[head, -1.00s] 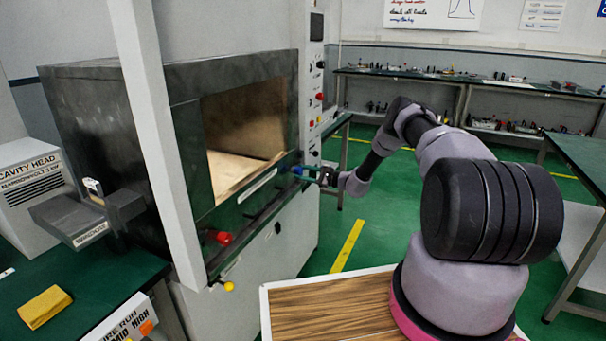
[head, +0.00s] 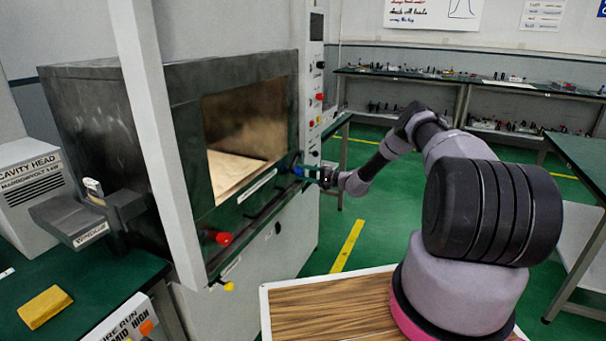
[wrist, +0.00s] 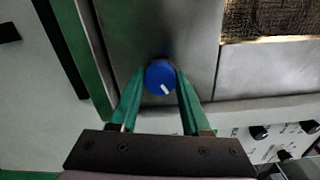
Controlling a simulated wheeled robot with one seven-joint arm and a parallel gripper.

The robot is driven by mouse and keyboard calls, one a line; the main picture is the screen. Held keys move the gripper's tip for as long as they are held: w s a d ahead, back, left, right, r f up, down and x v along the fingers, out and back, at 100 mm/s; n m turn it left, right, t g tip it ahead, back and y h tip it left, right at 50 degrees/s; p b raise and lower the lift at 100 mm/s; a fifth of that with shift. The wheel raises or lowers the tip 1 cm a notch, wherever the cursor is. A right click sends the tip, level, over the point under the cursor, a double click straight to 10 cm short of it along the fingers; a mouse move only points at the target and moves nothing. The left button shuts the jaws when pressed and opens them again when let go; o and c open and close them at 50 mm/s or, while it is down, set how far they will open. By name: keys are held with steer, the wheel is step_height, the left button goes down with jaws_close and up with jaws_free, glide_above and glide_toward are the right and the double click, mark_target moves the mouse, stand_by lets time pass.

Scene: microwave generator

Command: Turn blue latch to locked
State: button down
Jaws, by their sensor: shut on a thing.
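The blue latch (wrist: 159,75) is a round knob with a white mark, on the metal front of the microwave generator. In the wrist view the white mark points toward the lower right. The latch also shows small in the head view (head: 297,170), at the right end of the cavity front. My gripper (wrist: 160,84) is shut on the latch, with one green finger on each side of it. In the head view my gripper (head: 314,174) reaches the latch from the right.
The generator cavity (head: 245,135) is open at the front. A red knob (head: 222,238) and a yellow knob (head: 229,286) sit low on the left of its front. A column with buttons (head: 313,95) stands just behind the latch.

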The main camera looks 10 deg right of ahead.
steer(key=shift+n, duration=0.3)
steer(key=shift+c, duration=1.8)
jaws_free()
steer(key=v, duration=1.1)
